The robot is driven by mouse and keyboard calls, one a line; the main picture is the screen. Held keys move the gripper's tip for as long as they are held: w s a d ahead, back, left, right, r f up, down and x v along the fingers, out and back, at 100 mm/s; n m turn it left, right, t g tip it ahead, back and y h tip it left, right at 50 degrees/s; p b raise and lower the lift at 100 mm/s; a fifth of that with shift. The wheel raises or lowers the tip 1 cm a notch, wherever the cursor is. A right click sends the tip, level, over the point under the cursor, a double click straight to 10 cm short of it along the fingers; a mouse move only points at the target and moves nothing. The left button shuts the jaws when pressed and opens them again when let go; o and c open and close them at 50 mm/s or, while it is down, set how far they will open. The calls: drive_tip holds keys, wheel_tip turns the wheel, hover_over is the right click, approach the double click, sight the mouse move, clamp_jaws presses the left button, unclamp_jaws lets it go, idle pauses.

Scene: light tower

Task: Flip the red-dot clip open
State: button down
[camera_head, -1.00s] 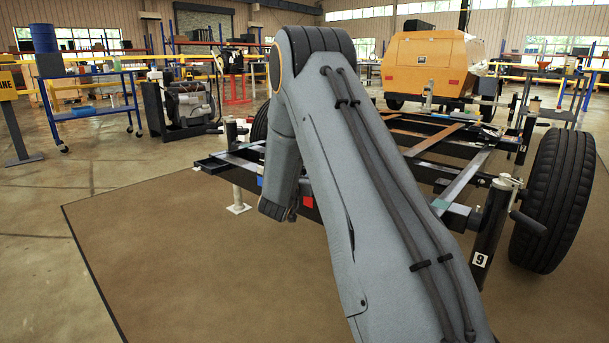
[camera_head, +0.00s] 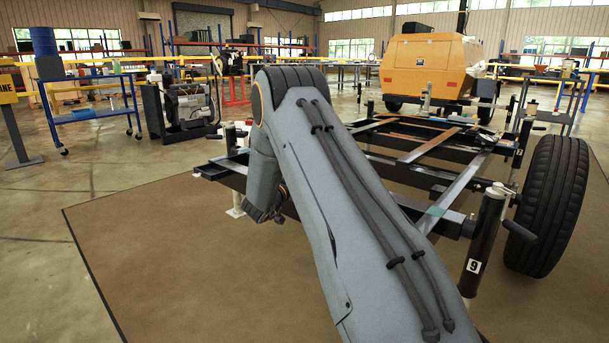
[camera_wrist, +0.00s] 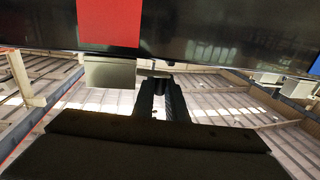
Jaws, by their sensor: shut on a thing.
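My gripper (camera_wrist: 160,98) is seen from below in the wrist view, under a black beam (camera_wrist: 220,35). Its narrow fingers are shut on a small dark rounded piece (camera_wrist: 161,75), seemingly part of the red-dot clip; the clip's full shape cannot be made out. A red square (camera_wrist: 109,22) is on the beam, up and left of the fingertips. A pale metal plate (camera_wrist: 110,72) hangs below the red square, left of the fingers. In the head view my arm crosses the frame, and its wrist points down by the trailer's left end; fingertips and clip are hidden.
The dark trailer frame (camera_head: 430,211) extends behind my arm, with a black post marked 9 (camera_head: 482,245) and a large tyre (camera_head: 548,205) at right. An orange machine (camera_head: 434,68) stands behind. A blue cart (camera_head: 90,113) is at left. The brown mat (camera_head: 170,260) at front left is clear.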

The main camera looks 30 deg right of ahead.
drive_tip(key=shift+g, duration=0.3)
drive_tip(key=c, duration=1.8)
unclamp_jaws()
drive_tip(key=shift+d, duration=0.1)
drive_tip(key=shift+o, duration=0.2)
drive_tip(key=p+v, duration=0.3)
drive_tip(key=v, duration=0.4)
drive_tip(key=shift+s+a+p, duration=0.2)
drive_tip(key=shift+a+p, duration=0.1)
drive_tip(key=shift+a, duration=0.05)
drive_tip(key=shift+f, duration=0.15)
